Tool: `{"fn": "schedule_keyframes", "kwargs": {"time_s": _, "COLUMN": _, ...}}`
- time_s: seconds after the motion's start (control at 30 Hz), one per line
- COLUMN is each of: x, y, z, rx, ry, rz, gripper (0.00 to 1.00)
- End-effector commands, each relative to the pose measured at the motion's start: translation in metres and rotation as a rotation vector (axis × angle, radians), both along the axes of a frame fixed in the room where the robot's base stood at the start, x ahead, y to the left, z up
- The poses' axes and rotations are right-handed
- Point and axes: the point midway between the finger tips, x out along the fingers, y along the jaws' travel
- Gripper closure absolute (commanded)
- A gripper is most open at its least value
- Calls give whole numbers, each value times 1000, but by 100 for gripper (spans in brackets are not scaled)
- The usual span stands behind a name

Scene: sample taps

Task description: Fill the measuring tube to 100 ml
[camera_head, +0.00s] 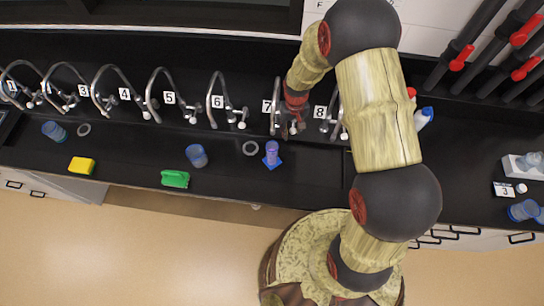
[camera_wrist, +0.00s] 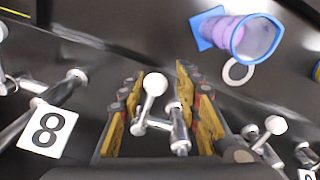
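The measuring tube (camera_head: 271,149) is a purple, see-through cylinder on a blue base. It stands on the black counter in front of tap 7 (camera_head: 275,104), and no graduation can be read. In the wrist view the tube (camera_wrist: 246,38) is at the top right with its blue rim facing me; I cannot tell its fill level. My gripper (camera_head: 293,125) is by the taps between labels 7 and 8. In the wrist view my gripper (camera_wrist: 160,108) is open, its fingers on either side of a white-knobbed metal tap handle (camera_wrist: 154,84), with gaps showing.
Several numbered taps line the counter's back. A grey ring (camera_head: 251,148) lies left of the tube. A blue cup (camera_head: 196,156), green bottle (camera_head: 175,179) and yellow sponge (camera_head: 82,165) lie further left. Label 8 (camera_wrist: 46,129) is left in the wrist view.

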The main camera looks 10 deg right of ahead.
Motion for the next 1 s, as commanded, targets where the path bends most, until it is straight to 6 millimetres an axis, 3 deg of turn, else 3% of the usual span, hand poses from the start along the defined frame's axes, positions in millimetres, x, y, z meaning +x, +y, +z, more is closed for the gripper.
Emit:
{"fn": "schedule_keyframes", "kwargs": {"time_s": 0.33, "x": 1, "y": -7, "z": 6, "rx": 0, "ry": 0, "rz": -1, "gripper": 67}}
{"fn": "schedule_keyframes", "kwargs": {"time_s": 1.0, "x": 1, "y": -6, "z": 71, "rx": 0, "ry": -1, "rz": -1, "gripper": 67}}
